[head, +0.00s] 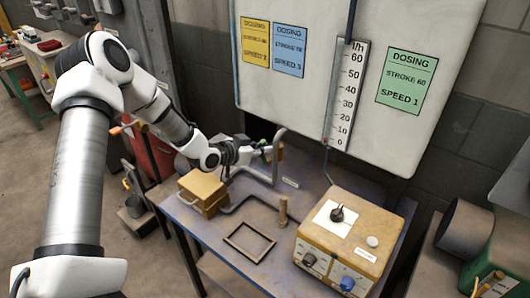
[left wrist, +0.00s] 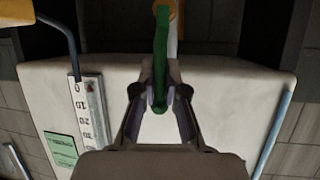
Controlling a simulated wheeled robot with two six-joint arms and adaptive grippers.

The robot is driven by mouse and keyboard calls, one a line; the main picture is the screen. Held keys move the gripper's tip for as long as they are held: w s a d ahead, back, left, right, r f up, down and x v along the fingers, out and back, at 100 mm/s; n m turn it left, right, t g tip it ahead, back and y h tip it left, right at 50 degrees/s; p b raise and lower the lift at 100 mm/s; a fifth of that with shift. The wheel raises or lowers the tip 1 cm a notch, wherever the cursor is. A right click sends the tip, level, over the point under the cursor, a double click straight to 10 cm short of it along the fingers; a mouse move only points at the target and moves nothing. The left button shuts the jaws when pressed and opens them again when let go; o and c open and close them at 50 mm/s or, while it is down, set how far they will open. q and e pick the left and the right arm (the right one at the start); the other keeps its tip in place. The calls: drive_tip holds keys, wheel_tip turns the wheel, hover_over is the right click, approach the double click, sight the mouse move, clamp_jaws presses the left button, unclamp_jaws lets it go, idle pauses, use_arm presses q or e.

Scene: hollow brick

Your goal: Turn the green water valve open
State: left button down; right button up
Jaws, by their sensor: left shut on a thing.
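The green valve handle (left wrist: 161,45) runs down the middle of the left wrist view, and its lower end lies between my left gripper's fingers (left wrist: 159,100). A yellow-brass part shows at the top of the handle. In the head view my left gripper (head: 258,150) is at the grey bent pipe (head: 277,158) at the back left of the table, with only a small bit of green showing there. The gripper is shut on the handle. Most of the valve is hidden in the head view. My right gripper is not in view.
The blue-grey table (head: 190,218) bears a yellow box (head: 203,187), a dark square frame (head: 249,242), a wooden peg (head: 283,211) and a tan control box (head: 345,240) with knobs. Behind stands a white board (head: 420,40) with dosing signs and a scale (head: 347,95).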

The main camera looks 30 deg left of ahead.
use_arm(q)
drive_tip(key=shift+w+a+r, duration=0.15)
drive_tip(key=shift+r, duration=0.1)
drive_tip(key=c, duration=1.4)
unclamp_jaws()
drive_tip(key=shift+o, duration=1)
drive_tip(key=shift+w, duration=0.1)
drive_tip(key=shift+w+f, duration=0.1)
drive_tip(key=shift+f, duration=0.1)
drive_tip(key=v, duration=0.7)
drive_tip(key=shift+s, duration=0.25)
